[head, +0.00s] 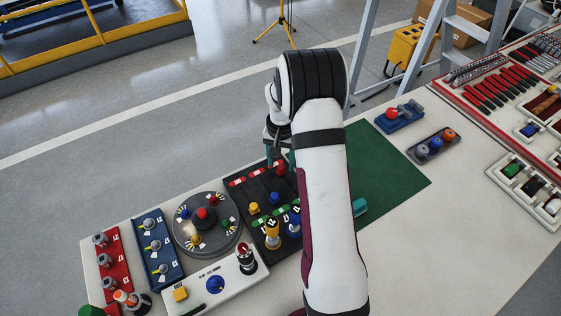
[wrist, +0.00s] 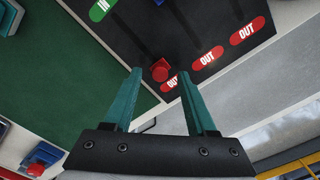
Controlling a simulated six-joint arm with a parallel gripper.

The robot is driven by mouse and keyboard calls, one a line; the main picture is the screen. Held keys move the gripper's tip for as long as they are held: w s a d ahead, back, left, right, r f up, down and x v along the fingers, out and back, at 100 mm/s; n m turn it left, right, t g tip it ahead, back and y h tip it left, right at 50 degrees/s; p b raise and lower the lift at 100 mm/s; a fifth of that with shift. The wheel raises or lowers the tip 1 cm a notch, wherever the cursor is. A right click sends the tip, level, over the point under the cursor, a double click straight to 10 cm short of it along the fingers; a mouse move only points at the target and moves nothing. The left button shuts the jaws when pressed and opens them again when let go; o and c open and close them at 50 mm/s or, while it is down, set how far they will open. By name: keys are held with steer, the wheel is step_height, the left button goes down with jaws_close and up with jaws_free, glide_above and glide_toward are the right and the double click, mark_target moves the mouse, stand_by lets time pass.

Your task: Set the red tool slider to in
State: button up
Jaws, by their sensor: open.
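The red slider knob (wrist: 160,70) sits on a black panel (wrist: 215,25) in the wrist view, close beside a red OUT label (wrist: 171,82). A green IN label (wrist: 102,9) shows at the top left of that view. My gripper (wrist: 161,73) is open, its teal fingertips to either side of the red knob in the picture; I cannot tell whether they touch it or how high they are. In the head view the red knob (head: 280,168) shows at the panel's far edge, just under my gripper (head: 281,156). My arm hides the panel's right part.
Yellow (head: 254,208) and blue (head: 274,198) slider knobs sit nearer on the same panel. A round dial plate (head: 207,240), blue switch panel (head: 154,262) and white control box (head: 225,288) stand to the left. A green mat (head: 385,178) lies right, mostly clear.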

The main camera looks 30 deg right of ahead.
steer(key=shift+f, duration=0.55)
steer(key=shift+c, duration=0.4)
jaws_close()
stand_by(0.6)
